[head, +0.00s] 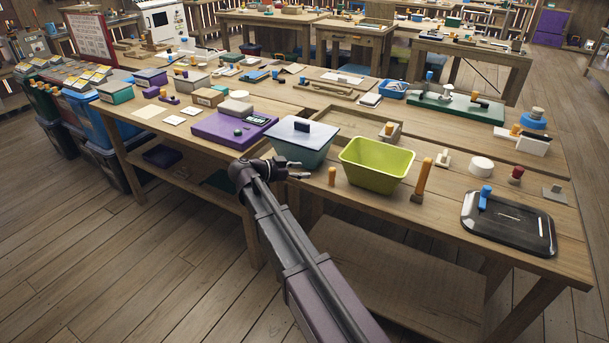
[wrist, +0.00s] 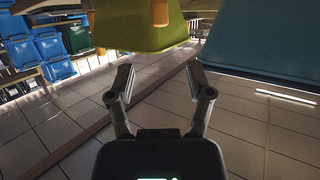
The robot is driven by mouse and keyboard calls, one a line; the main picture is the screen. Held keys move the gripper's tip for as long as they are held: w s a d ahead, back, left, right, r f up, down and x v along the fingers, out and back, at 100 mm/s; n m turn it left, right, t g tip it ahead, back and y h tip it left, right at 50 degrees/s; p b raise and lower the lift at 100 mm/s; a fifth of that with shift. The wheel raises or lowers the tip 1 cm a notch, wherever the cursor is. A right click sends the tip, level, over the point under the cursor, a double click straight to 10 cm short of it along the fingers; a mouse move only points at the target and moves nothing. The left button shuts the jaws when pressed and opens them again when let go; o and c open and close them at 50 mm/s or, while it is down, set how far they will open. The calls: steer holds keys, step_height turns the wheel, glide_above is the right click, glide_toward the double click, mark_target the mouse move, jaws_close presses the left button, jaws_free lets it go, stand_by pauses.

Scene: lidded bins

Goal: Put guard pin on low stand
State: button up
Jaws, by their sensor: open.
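My gripper (head: 297,169) is at the table's front edge, below the teal bin, with its fingers spread and nothing between them; it also shows in the wrist view (wrist: 160,78). A short orange pin (head: 332,176) stands upright to its right, apart from the fingers. An orange piece, likely this pin (wrist: 160,12), shows at the top of the wrist view. A taller orange-brown pin (head: 422,180) stands right of the green bin. I cannot tell which is the guard pin. A low grey block (head: 554,193) at the right may be the low stand.
A lidded teal bin (head: 301,150) and an open yellow-green bin (head: 376,181) stand close to my gripper. A purple box (head: 222,137) is at the left. Small parts crowd the table.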

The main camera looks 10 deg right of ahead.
steer(key=s+d+f+n+g+y, duration=0.3)
steer(key=s+d+f+n+y, duration=0.25)
steer(key=s+d+f, duration=0.35)
steer(key=s+f+n+g+y, duration=0.2)
steer(key=s+f+n+y, duration=0.2)
steer(key=s+n+y, duration=0.4)
steer(key=s, duration=0.6)
steer(key=shift+d, duration=0.2)
steer(key=shift+s+n, duration=0.1)
steer(key=shift+n, duration=0.15)
